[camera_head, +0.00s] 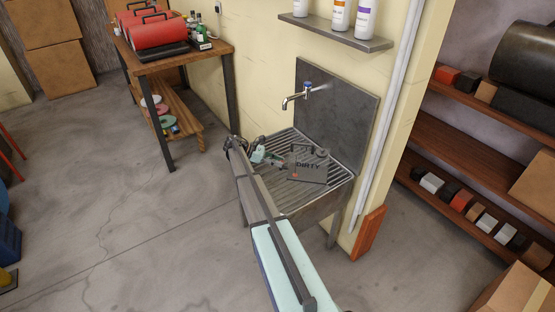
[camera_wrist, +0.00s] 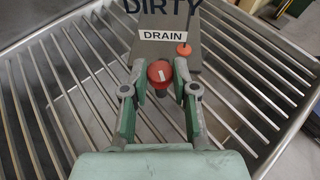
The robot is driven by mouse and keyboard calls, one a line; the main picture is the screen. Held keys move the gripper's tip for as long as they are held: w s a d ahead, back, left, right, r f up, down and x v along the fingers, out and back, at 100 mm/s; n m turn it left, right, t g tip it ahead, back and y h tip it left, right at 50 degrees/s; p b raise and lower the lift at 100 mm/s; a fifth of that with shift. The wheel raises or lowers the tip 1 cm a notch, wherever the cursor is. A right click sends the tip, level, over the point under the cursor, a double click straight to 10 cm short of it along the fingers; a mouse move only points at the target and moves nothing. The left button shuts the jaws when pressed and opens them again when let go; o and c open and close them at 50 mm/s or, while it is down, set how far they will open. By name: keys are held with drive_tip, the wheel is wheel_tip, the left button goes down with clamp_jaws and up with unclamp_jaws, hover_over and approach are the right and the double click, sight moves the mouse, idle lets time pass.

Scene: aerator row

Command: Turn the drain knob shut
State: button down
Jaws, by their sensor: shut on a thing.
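A dark grey box marked DIRTY (camera_head: 308,173) sits on the slatted sink rack. It also fills the top of the wrist view (camera_wrist: 155,50), with a white DRAIN label (camera_wrist: 162,35). The round red drain knob (camera_wrist: 159,72) is on its near side, with a short white mark on its face. My gripper (camera_wrist: 160,88) has one finger at each side of the knob and is shut on it. A small orange-red piece on a stem (camera_wrist: 184,49) stands right of the label. In the head view my gripper (camera_head: 272,158) is at the box's left; the knob is hard to make out there.
The metal sink rack (camera_head: 283,198) lies under the box, with a faucet (camera_head: 296,97) behind it. A shelf with bottles (camera_head: 338,38) hangs above. A white pipe (camera_head: 388,110) runs down the wall at right. A wooden table (camera_head: 190,62) stands at back left.

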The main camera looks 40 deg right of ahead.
drive_tip(key=p, duration=0.1)
drive_tip(key=m+g+y+p, duration=0.1)
drive_tip(key=shift+w+d+r+p, duration=0.1)
drive_tip(key=shift+w+r+p, duration=0.05)
drive_tip(key=shift+r+p, duration=0.15)
drive_tip(key=m+g+y+p, duration=0.1)
drive_tip(key=p, duration=0.3)
drive_tip(key=shift+d+m, duration=0.1)
drive_tip(key=shift+m, duration=0.2)
drive_tip(key=p, duration=0.2)
drive_tip(key=shift+m+g+y+p, duration=0.3)
drive_tip(key=shift+y+p, duration=0.1)
drive_tip(key=shift+p, duration=0.65)
drive_tip(key=m+y+p, duration=0.1)
drive_tip(key=p, duration=0.2)
drive_tip(key=shift+f+g, duration=0.3)
drive_tip(key=c, duration=1.2)
unclamp_jaws()
drive_tip(key=b, duration=0.3)
drive_tip(key=shift+f, duration=0.35)
drive_tip(key=n+h+b, duration=0.1)
drive_tip(key=b, duration=0.2)
drive_tip(key=n+t+b, duration=0.1)
drive_tip(key=b, duration=0.3)
drive_tip(key=shift+s+a+h, duration=0.2)
drive_tip(key=shift+h, duration=0.2)
